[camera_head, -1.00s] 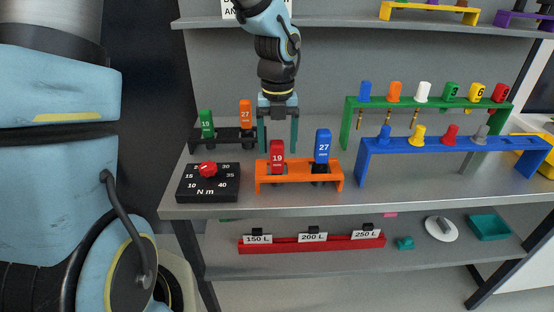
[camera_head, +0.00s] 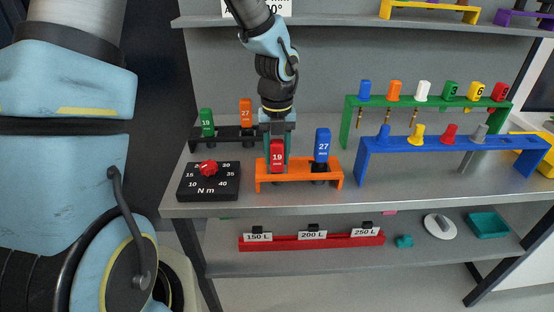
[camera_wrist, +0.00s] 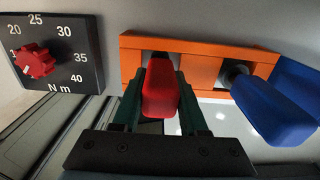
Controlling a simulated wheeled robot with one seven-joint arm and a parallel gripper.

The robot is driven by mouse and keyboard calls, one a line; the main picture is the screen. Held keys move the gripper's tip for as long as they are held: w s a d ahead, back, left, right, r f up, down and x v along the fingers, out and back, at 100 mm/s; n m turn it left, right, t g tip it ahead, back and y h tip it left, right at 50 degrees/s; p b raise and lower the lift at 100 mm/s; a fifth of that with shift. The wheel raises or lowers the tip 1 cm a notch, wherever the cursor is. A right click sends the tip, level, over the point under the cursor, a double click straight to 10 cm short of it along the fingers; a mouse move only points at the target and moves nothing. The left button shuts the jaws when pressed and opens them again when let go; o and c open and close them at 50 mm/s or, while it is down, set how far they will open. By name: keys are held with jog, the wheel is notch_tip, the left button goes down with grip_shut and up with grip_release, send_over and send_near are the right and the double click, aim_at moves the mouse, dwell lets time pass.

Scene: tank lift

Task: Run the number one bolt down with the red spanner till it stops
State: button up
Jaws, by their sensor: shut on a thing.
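The red spanner (camera_head: 277,157), marked 19, stands upright in the left place of the orange rack (camera_head: 300,176). My gripper (camera_head: 278,142) has come down over it from above. In the wrist view the red spanner (camera_wrist: 160,90) sits between the two green fingers of my gripper (camera_wrist: 158,102), which are shut on it. Its lower end is hidden in the rack. No bolt marked number one can be made out in these views.
A blue spanner (camera_head: 322,146) marked 27 stands close on the right in the same rack. Behind is a black rack (camera_head: 222,138) with green and orange spanners. A black dial box (camera_head: 209,186) sits left. Blue (camera_head: 440,150) and green racks stand right.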

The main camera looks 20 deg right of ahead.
grip_shut()
